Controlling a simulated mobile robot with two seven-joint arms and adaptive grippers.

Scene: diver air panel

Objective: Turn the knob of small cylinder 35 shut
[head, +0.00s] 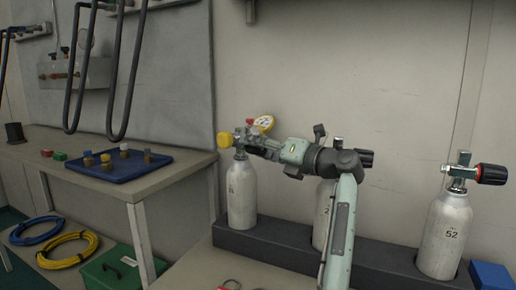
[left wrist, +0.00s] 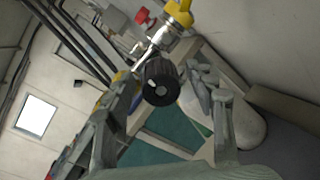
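My left gripper (head: 258,147) reaches to the right side of this valve. In the left wrist view, a black knob (left wrist: 160,82) lies between my open fingers; any touch is not clear. The yellow knob (left wrist: 180,10) and a red knob (left wrist: 144,17) show beyond. My right gripper is out of view.
Cylinder 52 (head: 445,237), with a black and red knob (head: 490,174), stands at the right. A dark rack (head: 385,262) runs along the cylinders. A workbench (head: 150,186) with a blue tray (head: 105,168) is at the left. A blue box (head: 491,276) is at the lower right.

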